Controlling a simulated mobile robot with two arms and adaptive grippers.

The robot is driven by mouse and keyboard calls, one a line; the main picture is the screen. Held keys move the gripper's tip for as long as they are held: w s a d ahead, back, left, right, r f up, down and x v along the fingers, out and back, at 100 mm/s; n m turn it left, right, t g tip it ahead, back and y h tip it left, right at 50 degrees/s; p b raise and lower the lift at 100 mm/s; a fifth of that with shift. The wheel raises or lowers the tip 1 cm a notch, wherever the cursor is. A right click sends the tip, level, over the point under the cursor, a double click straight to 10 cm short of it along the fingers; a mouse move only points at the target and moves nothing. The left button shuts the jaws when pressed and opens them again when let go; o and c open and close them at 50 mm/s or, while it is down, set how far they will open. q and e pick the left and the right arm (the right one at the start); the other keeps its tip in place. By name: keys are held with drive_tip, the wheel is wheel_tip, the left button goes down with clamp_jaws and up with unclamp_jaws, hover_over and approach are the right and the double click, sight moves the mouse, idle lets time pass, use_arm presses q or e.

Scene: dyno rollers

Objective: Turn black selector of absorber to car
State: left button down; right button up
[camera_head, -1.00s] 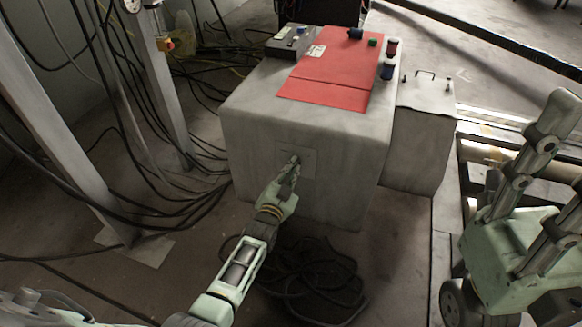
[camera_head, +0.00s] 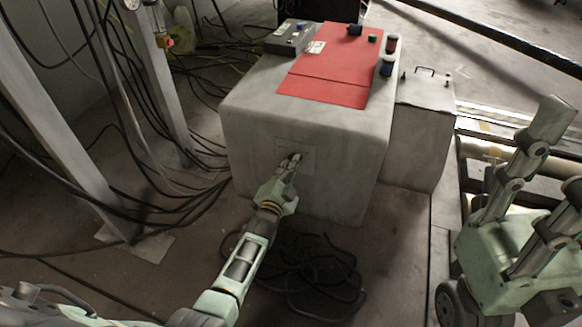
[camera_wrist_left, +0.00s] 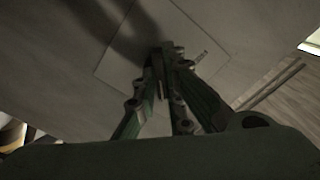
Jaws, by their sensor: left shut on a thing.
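The absorber is a grey box (camera_head: 345,180) with a red panel (camera_head: 325,83) on top. A square plate (camera_head: 310,163) is on its front face and also shows in the left wrist view (camera_wrist_left: 122,68). My left gripper (camera_head: 293,160) reaches this plate from the front. In the left wrist view its fingers (camera_wrist_left: 170,52) come together at the plate, shut on the black selector. The selector is almost wholly hidden between the fingers, so I cannot read which way it points. A short pale mark (camera_wrist_left: 199,60) shows on the plate right of the fingertips.
A dark control box (camera_head: 291,37) and several knobs (camera_head: 388,67) sit on the box top. A smaller grey box (camera_head: 418,135) stands at its right. Black cables (camera_head: 305,275) lie coiled on the floor below my left arm. A metal post (camera_head: 60,130) stands at the left.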

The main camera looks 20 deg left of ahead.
use_arm(q)
drive_tip(key=c, duration=1.8)
unclamp_jaws()
drive_tip(key=shift+c, duration=0.2)
drive_tip(key=s, duration=1.2)
drive_tip(key=shift+a, duration=0.15)
